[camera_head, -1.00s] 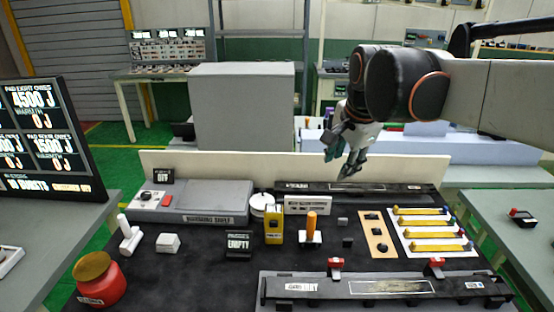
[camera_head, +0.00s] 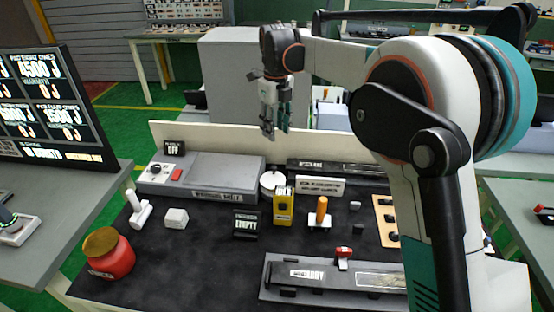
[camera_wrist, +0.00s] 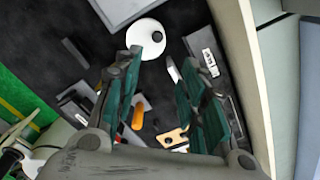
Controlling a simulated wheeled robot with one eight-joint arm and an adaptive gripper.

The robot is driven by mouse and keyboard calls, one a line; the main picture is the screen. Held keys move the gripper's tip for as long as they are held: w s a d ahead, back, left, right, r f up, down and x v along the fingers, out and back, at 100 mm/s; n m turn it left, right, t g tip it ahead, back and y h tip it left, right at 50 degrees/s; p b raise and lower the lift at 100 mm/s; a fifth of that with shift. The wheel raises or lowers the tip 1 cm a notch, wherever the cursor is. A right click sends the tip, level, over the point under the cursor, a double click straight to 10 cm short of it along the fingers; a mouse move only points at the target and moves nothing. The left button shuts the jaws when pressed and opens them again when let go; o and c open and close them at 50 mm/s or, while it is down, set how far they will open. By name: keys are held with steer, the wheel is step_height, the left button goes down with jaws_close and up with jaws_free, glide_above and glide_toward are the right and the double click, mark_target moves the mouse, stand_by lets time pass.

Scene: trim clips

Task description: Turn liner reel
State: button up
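The liner reel appears to be the white round piece (camera_head: 271,182) at the back middle of the dark bench, right of the warming shelf. In the wrist view it is a white disc (camera_wrist: 141,33) with a dark hub, just beyond my fingertips. My gripper (camera_head: 270,134) hangs fingers down, well above the bench and about over the reel. In the wrist view my gripper (camera_wrist: 156,62) has its teal-padded fingers apart with nothing between them. It does not touch the reel.
A yellow box (camera_head: 282,208) and an orange-handled tool (camera_head: 320,212) stand close in front of the reel. The grey warming shelf (camera_head: 222,175) is left of it, and a cream back wall (camera_head: 200,135) rises behind. A long trim fixture (camera_head: 315,276) lies at the front.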

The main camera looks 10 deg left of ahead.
mark_target(274, 167)
steer(key=shift+m, duration=0.3)
steer(key=f+b, duration=0.1)
steer(key=f, duration=0.3)
steer(key=f+b, duration=0.1)
steer(key=f, duration=0.4)
steer(key=f+b, duration=0.2)
steer(key=f, duration=0.3)
steer(key=shift+a+f, duration=0.15)
steer(key=shift+a, duration=0.25)
steer(key=shift+c, duration=0.3)
jaws_close()
